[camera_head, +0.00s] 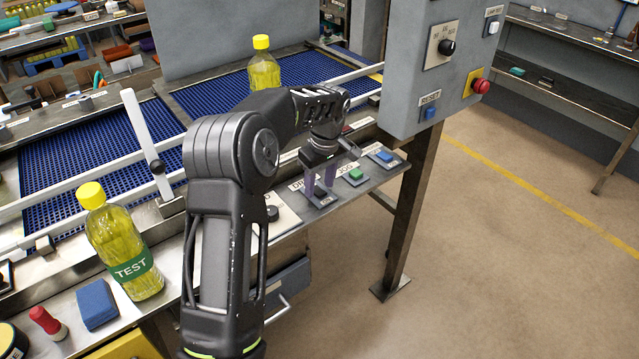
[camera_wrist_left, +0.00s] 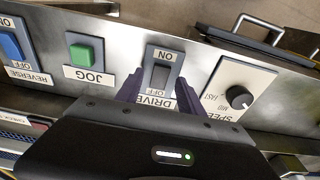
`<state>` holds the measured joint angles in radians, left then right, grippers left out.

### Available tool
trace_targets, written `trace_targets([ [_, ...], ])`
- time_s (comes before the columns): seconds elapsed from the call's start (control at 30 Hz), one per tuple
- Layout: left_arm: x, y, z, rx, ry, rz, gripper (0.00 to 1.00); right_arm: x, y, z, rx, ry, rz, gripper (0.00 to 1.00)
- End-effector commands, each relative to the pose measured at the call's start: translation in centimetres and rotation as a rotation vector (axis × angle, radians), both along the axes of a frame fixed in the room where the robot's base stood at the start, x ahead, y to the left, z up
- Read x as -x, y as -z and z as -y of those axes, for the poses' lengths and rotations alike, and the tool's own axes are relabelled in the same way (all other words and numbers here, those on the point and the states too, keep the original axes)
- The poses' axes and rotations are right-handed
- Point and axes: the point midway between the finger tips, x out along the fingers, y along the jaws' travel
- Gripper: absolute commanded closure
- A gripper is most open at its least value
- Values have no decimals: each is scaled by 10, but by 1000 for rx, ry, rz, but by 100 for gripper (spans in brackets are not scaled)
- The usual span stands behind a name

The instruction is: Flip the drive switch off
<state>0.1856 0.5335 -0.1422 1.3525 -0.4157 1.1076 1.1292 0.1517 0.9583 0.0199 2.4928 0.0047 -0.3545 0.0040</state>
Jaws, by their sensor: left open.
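The drive switch is a dark rocker on a grey plate marked ON and OFF; it shows in the left wrist view (camera_wrist_left: 160,75) with the DRIVE label below it. Which side of the rocker is pressed I cannot tell. My left gripper (camera_head: 319,184) is open, its purple fingers pointing down over the drive switch plate in the head view. In the left wrist view the gripper's fingertips (camera_wrist_left: 161,90) stand on either side of the plate's lower part, and contact cannot be judged. The fingers partly hide the switch in the head view. My right gripper is not in view.
The green JOG button (camera_head: 355,174) and the blue REVERSE switch (camera_head: 385,157) sit beside the drive switch. The SPEED dial (camera_wrist_left: 240,97) is on its other side. A grey control box (camera_head: 408,75) with a red button (camera_head: 481,86) rises nearby. A TEST bottle (camera_head: 122,245) stands left.

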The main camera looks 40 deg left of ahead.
Motion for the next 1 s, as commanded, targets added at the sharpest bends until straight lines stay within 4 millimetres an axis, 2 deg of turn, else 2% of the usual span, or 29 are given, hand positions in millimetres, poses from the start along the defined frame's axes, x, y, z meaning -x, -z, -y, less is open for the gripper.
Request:
trace_targets([
  [0.17, 0, -19, 2, -2, 1, 5, 55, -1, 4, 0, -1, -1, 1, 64],
  [0.5, 2, -69, 9, 0, 0, 4, 55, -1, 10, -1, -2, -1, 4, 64],
  [0.63, 3, -75, 9, 1, -1, 2, 55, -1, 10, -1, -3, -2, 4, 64],
  [1.0, 3, -75, 9, 0, 0, 1, 55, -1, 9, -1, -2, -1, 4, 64],
])
